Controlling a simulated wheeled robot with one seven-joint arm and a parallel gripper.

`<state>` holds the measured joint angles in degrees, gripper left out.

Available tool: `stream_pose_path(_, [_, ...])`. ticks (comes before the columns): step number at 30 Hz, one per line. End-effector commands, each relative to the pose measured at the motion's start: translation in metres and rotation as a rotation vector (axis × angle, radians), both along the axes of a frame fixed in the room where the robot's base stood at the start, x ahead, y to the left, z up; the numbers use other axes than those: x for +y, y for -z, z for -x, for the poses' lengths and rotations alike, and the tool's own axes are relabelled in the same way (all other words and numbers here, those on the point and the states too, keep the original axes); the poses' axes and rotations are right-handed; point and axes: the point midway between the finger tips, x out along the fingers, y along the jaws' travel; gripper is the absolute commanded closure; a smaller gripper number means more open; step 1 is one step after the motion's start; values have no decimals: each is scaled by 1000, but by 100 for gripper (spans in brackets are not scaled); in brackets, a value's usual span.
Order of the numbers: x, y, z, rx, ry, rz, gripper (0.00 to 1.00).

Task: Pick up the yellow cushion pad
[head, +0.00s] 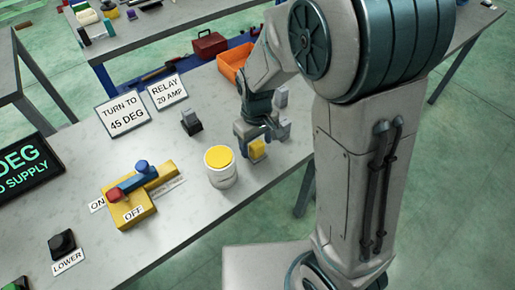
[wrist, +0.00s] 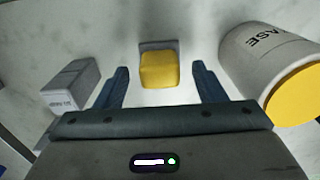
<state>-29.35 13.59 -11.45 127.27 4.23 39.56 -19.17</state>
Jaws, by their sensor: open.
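The yellow cushion pad (wrist: 159,70) shows in the wrist view as a small rounded yellow block against a grey piece, midway between my fingers and a little beyond their tips. In the head view the yellow pad (head: 257,149) is on the grey table, just below my gripper (head: 256,132). My gripper (wrist: 160,76) is open and empty, with one blue-grey finger on each side of the pad. I cannot tell whether the fingers are level with the pad in height.
A white can with a yellow lid (head: 220,166) stands close to the pad, and it also shows in the wrist view (wrist: 262,60). A grey block (wrist: 72,85) stands on the other side. A yellow switch box (head: 135,200) and an orange bin (head: 233,62) are on the table.

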Motion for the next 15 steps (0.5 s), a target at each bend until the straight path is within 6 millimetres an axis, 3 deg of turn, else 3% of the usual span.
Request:
stream_pose_path(3, [0, 11, 0, 0, 1, 0, 36])
stream_pose_path(11, [0, 14, -1, -2, 1, 0, 36])
stream_pose_path(15, [0, 13, -1, -2, 1, 0, 70])
